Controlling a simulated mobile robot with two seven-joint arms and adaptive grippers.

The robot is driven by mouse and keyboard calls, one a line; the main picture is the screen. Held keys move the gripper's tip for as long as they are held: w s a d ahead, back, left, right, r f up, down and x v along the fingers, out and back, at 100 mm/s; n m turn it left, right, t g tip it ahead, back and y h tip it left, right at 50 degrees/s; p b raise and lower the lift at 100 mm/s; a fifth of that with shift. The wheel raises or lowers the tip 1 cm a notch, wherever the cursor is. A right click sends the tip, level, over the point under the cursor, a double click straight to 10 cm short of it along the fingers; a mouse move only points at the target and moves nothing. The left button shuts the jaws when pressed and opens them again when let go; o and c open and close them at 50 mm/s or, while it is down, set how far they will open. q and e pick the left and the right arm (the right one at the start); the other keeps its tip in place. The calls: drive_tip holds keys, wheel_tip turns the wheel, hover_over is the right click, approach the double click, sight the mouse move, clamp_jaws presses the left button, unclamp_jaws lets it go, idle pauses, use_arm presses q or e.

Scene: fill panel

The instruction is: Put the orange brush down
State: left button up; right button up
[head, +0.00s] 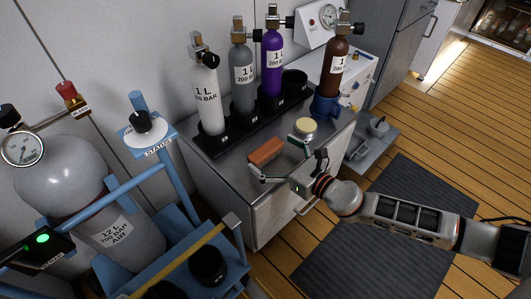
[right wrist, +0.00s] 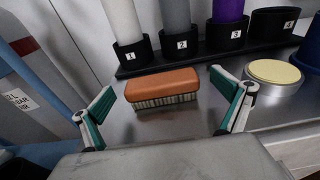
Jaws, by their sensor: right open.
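The orange brush (head: 265,152) lies on the steel top of the cabinet (head: 219,172), in front of the bottle rack. In the right wrist view the brush (right wrist: 162,85) sits with its orange back up and its pale bristles down on the metal. My right gripper (head: 274,159) is open, with one finger on each side of the brush. In the right wrist view its green-padded fingertips (right wrist: 163,88) stand apart, with gaps to both ends of the brush. My left gripper is not in view.
A black rack (head: 225,148) holds white, grey, purple bottles behind the brush, with an empty slot (head: 294,80). A round tin with a yellow top (head: 306,126) stands close to the right finger.

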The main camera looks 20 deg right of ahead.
drive_tip(key=shift+x, duration=1.35)
drive_tip(key=c, duration=1.2)
drive_tip(key=shift+c, duration=0.2)
drive_tip(key=shift+r, duration=0.1)
